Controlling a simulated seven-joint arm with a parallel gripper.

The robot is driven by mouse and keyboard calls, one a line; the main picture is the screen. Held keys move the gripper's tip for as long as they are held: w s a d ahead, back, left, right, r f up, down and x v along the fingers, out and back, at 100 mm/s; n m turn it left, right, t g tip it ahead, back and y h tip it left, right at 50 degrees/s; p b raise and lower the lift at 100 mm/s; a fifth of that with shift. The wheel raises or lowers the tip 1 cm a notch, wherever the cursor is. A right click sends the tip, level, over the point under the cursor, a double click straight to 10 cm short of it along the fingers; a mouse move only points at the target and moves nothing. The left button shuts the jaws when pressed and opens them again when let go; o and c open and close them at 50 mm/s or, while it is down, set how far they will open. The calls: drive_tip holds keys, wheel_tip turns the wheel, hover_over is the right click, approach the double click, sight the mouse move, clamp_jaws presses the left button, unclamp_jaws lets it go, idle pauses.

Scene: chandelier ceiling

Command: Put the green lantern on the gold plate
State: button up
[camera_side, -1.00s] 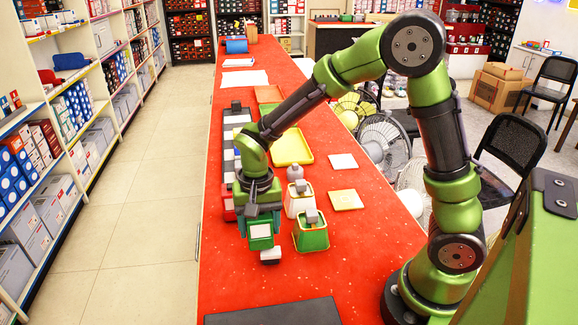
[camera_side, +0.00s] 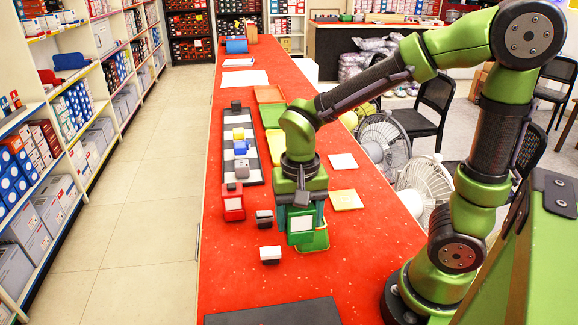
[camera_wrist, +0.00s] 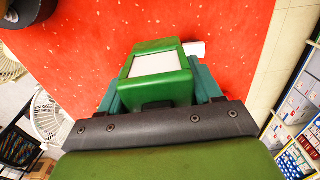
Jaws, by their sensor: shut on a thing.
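My gripper (camera_side: 300,205) is shut on the green lantern (camera_side: 300,224), a dark green box with a white panel. In the wrist view the lantern (camera_wrist: 158,72) sits between the teal fingers of my gripper (camera_wrist: 160,95). A lighter green object (camera_side: 319,241) shows partly behind and below the lantern; I cannot tell whether they touch. The gold plate appears to be the flat yellow square (camera_side: 347,200) on the red counter, to the right of my gripper and a little farther back.
A red lantern (camera_side: 233,205) and two small dark blocks with white faces (camera_side: 264,219) (camera_side: 270,254) stand to the left. Behind them is a striped board (camera_side: 254,173) with several small items. A cream square (camera_side: 343,161) lies beyond the yellow one.

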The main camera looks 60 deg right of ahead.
drive_tip(key=shift+d+r, duration=0.1)
drive_tip(key=shift+r, duration=0.65)
drive_tip(key=s+d+m, duration=0.5)
drive_tip(key=d+m, duration=0.4)
drive_tip(key=s+d+m, duration=0.5)
drive_tip(key=d+m, duration=0.4)
approach(345, 199)
drive_tip(key=shift+s, duration=0.15)
drive_tip(key=shift+f, duration=1.75)
drive_tip(key=shift+f, duration=0.1)
drive_tip(key=o, duration=1.4)
